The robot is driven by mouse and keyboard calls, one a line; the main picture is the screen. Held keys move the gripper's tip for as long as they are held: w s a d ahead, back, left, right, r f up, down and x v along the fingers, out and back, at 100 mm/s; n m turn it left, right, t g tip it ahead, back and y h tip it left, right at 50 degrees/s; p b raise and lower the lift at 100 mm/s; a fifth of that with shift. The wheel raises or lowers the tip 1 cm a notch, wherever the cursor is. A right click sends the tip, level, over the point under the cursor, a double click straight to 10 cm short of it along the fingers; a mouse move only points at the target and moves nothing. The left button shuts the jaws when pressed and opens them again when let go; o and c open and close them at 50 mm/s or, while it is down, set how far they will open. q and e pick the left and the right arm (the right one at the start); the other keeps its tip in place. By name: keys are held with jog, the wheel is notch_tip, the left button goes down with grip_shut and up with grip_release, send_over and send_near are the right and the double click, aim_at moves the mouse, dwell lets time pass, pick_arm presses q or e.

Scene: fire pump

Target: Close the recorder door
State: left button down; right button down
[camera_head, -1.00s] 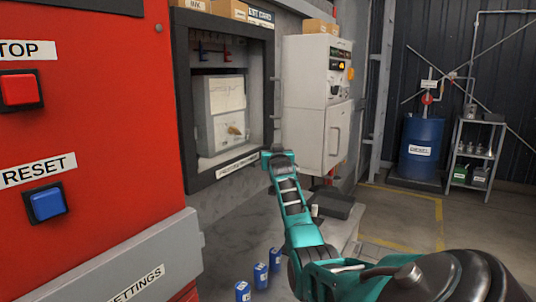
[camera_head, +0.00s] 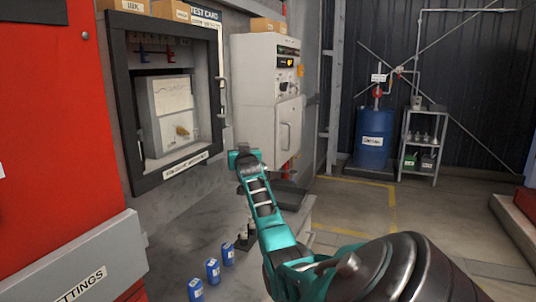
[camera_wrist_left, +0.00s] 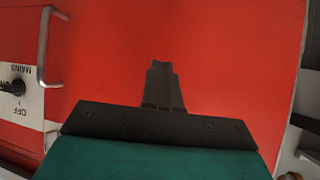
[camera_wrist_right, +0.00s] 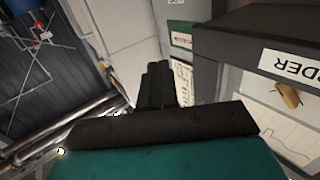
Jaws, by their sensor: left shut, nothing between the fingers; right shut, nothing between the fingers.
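The recorder (camera_head: 173,110) is a white unit with chart paper, seen inside a dark-framed wall box. Its dark door frame (camera_head: 150,186) carries a label along the bottom and a handle (camera_head: 220,112) at its right edge. How far the door stands open I cannot tell. In the right wrist view the dark labelled edge (camera_wrist_right: 235,42) is close at the right. My right gripper (camera_wrist_right: 157,68) is shut and empty, just right of the frame's lower right corner; it also shows in the head view (camera_head: 243,160). My left gripper (camera_wrist_left: 162,80) is shut and empty before a red panel, outside the head view.
A red cabinet (camera_head: 50,120) with a grey lower panel (camera_head: 90,270) stands at the left. A pale control cabinet (camera_head: 268,100) is right of the recorder. Several blue containers (camera_head: 212,268) stand on the grey surface below. Open floor lies right, before a blue drum (camera_head: 372,140).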

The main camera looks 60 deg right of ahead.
jog(key=s, duration=0.7)
jog(key=shift+s+d+f, duration=0.2)
jog(key=shift+s+d, duration=0.05)
jog(key=shift+s, duration=0.1)
jog(key=shift+a+f, duration=0.1)
